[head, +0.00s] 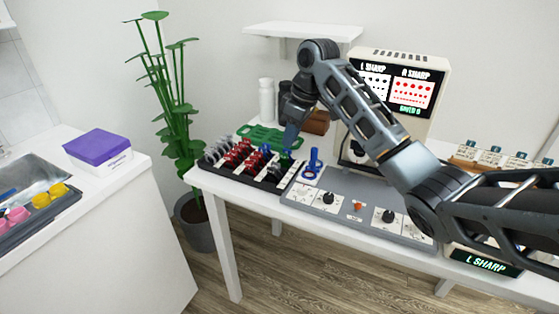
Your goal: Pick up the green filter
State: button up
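A black rack (213,166) on the white table holds rows of round filters: grey ones (212,153) at left, red ones (237,152) in the middle, then blue (265,149). A green filter (286,154) shows small at the rack's right end, partly hidden close below my gripper. My gripper (290,137) points down over that right end. Its fingertips are too small and dark to tell whether they are open or shut, or whether they touch the green filter.
A blue stand with a ring (313,163) is close right of the rack. A grey control panel (355,207) with knobs and a screen unit (400,85) lie to the right. A green tray (258,133), a white bottle (266,98) and dark containers are behind. A shelf (303,29) hangs above.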

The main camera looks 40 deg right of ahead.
aim_at(284, 154)
jog(key=x, duration=0.6)
jog(key=shift+w, duration=0.15)
grip_shut()
